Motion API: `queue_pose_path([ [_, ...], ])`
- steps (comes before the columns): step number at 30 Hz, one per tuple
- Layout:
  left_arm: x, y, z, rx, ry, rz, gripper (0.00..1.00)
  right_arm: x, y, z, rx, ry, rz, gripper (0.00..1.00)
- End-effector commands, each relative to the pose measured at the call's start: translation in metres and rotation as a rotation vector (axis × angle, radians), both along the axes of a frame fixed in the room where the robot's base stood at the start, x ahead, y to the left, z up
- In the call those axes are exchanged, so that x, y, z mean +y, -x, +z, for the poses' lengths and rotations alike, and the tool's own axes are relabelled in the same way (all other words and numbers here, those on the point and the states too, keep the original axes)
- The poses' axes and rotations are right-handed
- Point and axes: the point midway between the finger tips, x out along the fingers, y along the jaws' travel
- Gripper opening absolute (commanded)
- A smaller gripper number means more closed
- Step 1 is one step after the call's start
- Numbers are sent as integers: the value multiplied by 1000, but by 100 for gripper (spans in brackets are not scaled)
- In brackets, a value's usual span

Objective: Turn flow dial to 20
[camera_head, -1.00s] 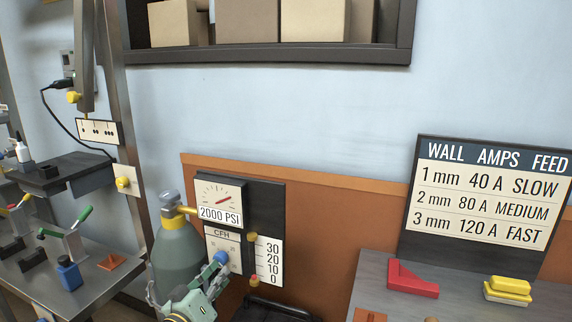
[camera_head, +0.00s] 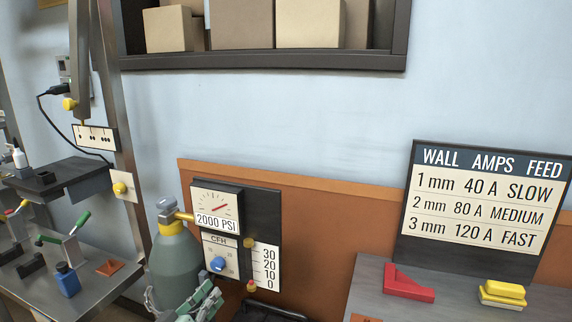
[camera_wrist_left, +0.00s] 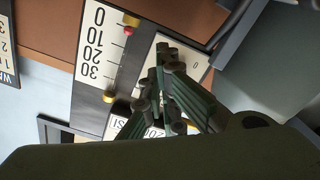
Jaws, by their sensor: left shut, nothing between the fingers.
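The flow dial is a blue knob (camera_head: 217,264) on a white plate marked CFH, below the 2000 PSI gauge (camera_head: 216,207). Right of it stands a flow scale (camera_head: 265,266) reading 30, 20, 10, 0, with a red piece (camera_head: 251,286) low beside the 0 and a yellow piece (camera_head: 249,243) at the top. My left gripper (camera_head: 212,296) is shut and empty, just below the knob and apart from it in the head view. In the left wrist view the shut fingers (camera_wrist_left: 163,85) lie over the dial plate and I cannot make out the knob. My right gripper is not in view.
A grey-green gas cylinder (camera_head: 174,265) stands close left of the dial panel. A bench (camera_head: 355,285) at the right holds a red angle block (camera_head: 405,285) and a yellow-topped block (camera_head: 502,292). A shelf (camera_head: 270,58) with boxes hangs above.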

Motion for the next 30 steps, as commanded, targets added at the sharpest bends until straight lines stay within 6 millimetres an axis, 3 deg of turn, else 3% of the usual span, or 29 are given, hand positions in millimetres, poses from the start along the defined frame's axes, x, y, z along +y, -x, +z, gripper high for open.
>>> queue_pose_path([
  [10, 2, 2, 1, -1, -1, 1, 0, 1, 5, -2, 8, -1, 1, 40],
  [17, 2, 1, 29, -7, -18, 0, 0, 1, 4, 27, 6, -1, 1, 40],
  [19, 1, 1, 21, -83, -246, -19, 0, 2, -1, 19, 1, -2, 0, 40],
  [30, 9, -3, 27, -526, -1479, -78, 0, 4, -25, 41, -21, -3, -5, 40],
])
